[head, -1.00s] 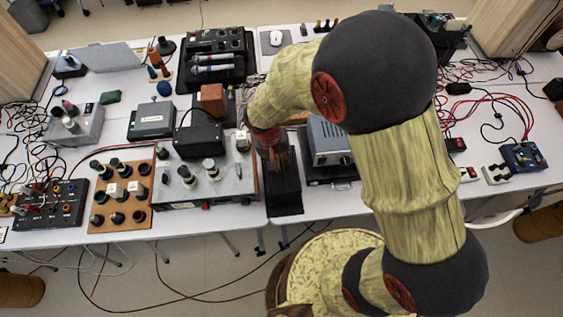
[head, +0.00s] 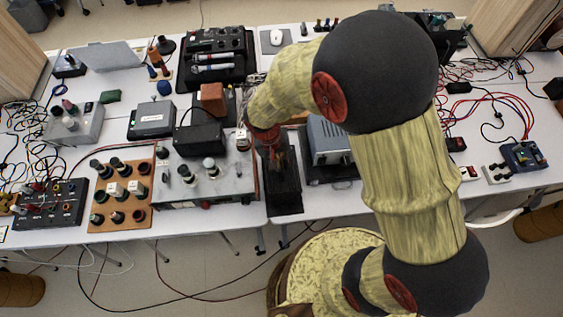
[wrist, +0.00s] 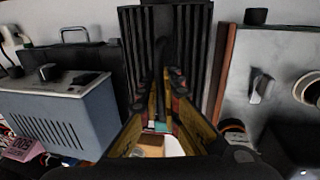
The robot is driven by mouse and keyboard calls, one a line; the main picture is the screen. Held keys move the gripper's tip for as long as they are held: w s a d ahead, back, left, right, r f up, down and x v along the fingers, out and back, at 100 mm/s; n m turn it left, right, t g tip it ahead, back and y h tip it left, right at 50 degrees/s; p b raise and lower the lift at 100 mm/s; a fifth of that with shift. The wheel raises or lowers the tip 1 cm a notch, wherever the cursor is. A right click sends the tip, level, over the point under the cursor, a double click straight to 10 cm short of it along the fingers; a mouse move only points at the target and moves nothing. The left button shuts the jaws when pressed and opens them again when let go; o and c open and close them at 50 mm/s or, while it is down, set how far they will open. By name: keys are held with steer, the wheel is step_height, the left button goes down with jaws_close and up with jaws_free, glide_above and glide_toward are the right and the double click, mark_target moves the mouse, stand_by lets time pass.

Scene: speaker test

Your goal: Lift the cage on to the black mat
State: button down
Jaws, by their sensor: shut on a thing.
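My gripper (wrist: 163,88) is seen from behind in the wrist view, with its two fingers close together and shut on the cage. The cage is mostly hidden by the fingers; only dark parts show around the fingertips, and I cannot make out its outline. In the head view my gripper (head: 277,158) is over the far part of the black mat (head: 285,199). The mat is a narrow dark strip reaching towards the table's front edge. It shows as a ribbed black surface in the wrist view (wrist: 132,62). I cannot tell the gap between cage and mat.
A grey instrument with a vent (head: 327,137) stands close right of my gripper. A panel with knobs (head: 235,186) is close on the left, with black boxes (head: 200,138) behind it. Cables and other devices crowd the tables. The mat's near part looks clear.

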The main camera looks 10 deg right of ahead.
steer(key=shift+f, duration=0.35)
steer(key=c, duration=2)
jaws_free()
steer(key=shift+c, duration=0.2)
steer(key=shift+o, duration=0.6)
steer(key=shift+r, duration=0.1)
step_height(320, 180, up, 12)
steer(key=a, duration=0.2)
steer(key=shift+a+f, duration=0.15)
steer(key=shift+f, duration=0.05)
